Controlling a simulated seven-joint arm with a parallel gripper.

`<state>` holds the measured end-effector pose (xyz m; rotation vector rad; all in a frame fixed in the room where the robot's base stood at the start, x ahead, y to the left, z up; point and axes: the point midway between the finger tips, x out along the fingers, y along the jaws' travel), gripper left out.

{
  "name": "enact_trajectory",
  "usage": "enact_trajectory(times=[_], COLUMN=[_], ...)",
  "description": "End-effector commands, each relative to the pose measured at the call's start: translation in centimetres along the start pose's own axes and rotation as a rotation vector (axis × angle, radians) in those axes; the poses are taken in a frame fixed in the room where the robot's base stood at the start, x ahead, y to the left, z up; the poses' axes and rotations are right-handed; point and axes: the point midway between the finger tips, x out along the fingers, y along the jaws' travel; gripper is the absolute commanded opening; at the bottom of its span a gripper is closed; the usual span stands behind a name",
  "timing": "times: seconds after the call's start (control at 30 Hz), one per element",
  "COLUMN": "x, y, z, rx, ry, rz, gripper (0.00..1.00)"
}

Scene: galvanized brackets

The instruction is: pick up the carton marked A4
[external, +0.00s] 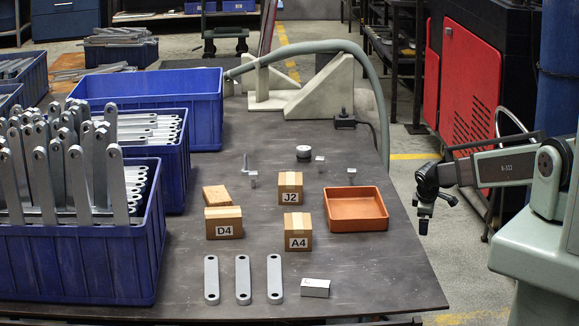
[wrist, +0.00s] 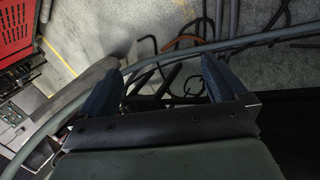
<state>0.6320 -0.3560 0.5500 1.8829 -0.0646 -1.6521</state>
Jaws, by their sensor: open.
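The carton marked A4 (external: 298,231) is a small brown box with tape on top and a white label, standing on the dark table (external: 380,270) in the external view. Carton J2 (external: 290,192) stands just behind it, and carton D4 (external: 223,222) stands to its left. My gripper (external: 424,220) hangs to the right of the A4 carton, beyond the table's right edge. In the wrist view my gripper (wrist: 165,85) shows two dark fingers spread apart with nothing between them. No carton shows in the wrist view.
An orange tray (external: 357,210) lies right of the cartons. Three flat brackets (external: 243,280) and a small metal block (external: 315,288) lie in front. Blue crates (external: 75,245) with brackets fill the left. A grey hose (external: 372,85) arches at the back.

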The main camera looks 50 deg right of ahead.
Motion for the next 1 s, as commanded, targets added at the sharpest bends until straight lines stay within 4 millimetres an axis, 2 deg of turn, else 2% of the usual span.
enact_trajectory(times=[0.03,0.1,0.2,0.33,0.5,0.67,0.77,0.87,1.0], x=[-0.3,-1.3,-3.3,-6.9,-12.7,-19.2,-23.7,-28.4,-33.2], y=[3.2,6.6,10.6,14.2,16.3,16.5,15.6,13.3,8.2], z=[-0.7,-1.5,-3.2,-6.4,-11.8,-17.5,-21.3,-25.0,-28.6], rx=[-0.009,-0.030,-0.051,-0.065,-0.063,-0.048,-0.024,0.029,0.152], ry=[0.017,0.038,0.069,0.120,0.203,0.293,0.352,0.407,0.433], rz=[0.040,0.088,0.142,0.190,0.215,0.207,0.183,0.128,0.008], gripper=[0.99,0.99,0.99,0.99,0.99,0.99,0.99,0.99,0.99])
